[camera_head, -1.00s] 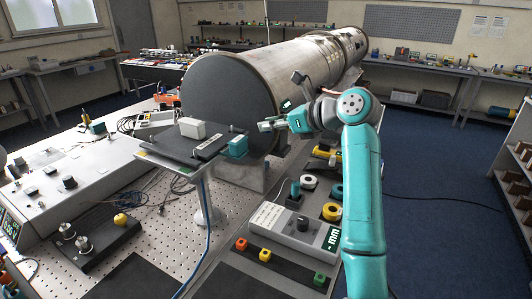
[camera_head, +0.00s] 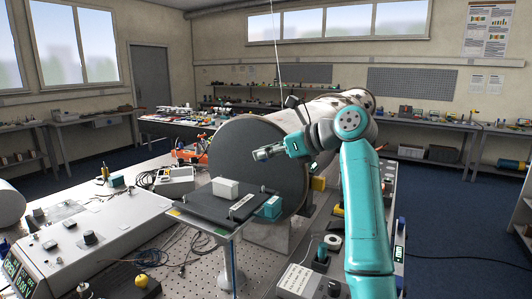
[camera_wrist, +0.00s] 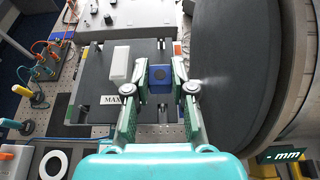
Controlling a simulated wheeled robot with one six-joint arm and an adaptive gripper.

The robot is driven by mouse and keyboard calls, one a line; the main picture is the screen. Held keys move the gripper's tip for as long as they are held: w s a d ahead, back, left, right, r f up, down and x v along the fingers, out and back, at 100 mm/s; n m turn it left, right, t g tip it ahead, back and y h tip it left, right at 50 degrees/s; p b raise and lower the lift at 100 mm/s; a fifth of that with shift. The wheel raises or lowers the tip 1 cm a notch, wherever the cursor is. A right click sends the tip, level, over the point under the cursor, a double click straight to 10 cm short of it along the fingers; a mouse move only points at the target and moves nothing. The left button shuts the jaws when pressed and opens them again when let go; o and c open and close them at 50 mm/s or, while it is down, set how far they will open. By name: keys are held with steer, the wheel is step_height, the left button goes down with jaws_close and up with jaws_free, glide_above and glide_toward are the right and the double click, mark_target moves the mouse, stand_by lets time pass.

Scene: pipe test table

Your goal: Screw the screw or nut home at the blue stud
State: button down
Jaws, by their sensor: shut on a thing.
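My gripper (camera_head: 262,153) hangs above the dark board, in front of the grey round pipe end. In the wrist view my gripper (camera_wrist: 160,72) has its two fingers closed on a small blue piece (camera_wrist: 159,78) with a dark round spot. Its shape below is hidden. The dark board (camera_head: 193,207) stands on a post and carries several short upright studs. One stud (camera_wrist: 160,44) shows just beyond the fingertips in the wrist view. I cannot tell which stud is the blue one. The head view does not show the held piece clearly.
The large pipe end (camera_head: 240,150) stands close behind and right of my gripper. A white meter (camera_head: 174,181) and cables lie left on the perforated table (camera_head: 205,265). Air above the board is free.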

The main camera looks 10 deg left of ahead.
steer(key=shift+f, duration=2.7)
steer(key=shift+f, duration=1.5)
steer(key=shift+r, duration=0.45)
stand_by(0.3)
steer(key=c, duration=1.6)
jaws_free()
jaws_close()
